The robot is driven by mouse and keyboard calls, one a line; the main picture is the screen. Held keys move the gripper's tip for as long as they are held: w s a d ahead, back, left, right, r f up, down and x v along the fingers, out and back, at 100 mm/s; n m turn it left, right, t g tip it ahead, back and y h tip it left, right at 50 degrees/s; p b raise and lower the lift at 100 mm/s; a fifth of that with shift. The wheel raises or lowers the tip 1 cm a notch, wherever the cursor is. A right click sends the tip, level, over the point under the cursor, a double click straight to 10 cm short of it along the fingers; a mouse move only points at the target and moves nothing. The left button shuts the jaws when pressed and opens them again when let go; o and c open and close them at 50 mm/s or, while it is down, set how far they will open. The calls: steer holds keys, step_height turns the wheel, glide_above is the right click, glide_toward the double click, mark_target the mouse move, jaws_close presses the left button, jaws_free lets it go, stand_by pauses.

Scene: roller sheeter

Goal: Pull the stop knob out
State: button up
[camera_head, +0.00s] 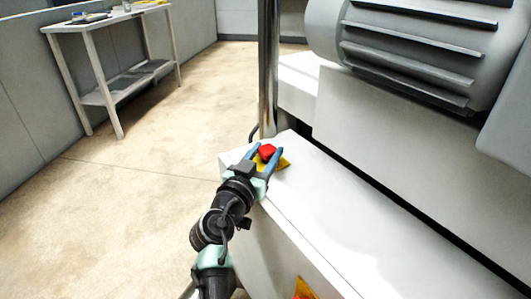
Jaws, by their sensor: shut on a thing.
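The red stop knob (267,151) stands on a yellow plate (284,163) near the far left corner of the white machine top. My gripper (267,150) has its two blue fingers on either side of the knob and is shut on it. My arm reaches up from the bottom of the view. The fingers and gripper body hide part of the yellow plate and the knob's base.
A polished metal post (268,70) rises just behind the knob. The white machine top (335,205) runs to the lower right, below a large grey ribbed housing (415,45). A second yellow plate with red (304,290) shows at the bottom. A side table (105,75) stands far left; the floor between is clear.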

steer(key=shift+r, duration=0.1)
jaws_close()
steer(key=shift+r, duration=0.55)
steer(key=o, duration=1.3)
jaws_free()
steer(key=shift+c, duration=0.2)
steer(key=shift+b, duration=0.3)
steer(key=p+v, duration=0.1)
steer(key=v, duration=1.2)
steer(key=shift+p, duration=0.35)
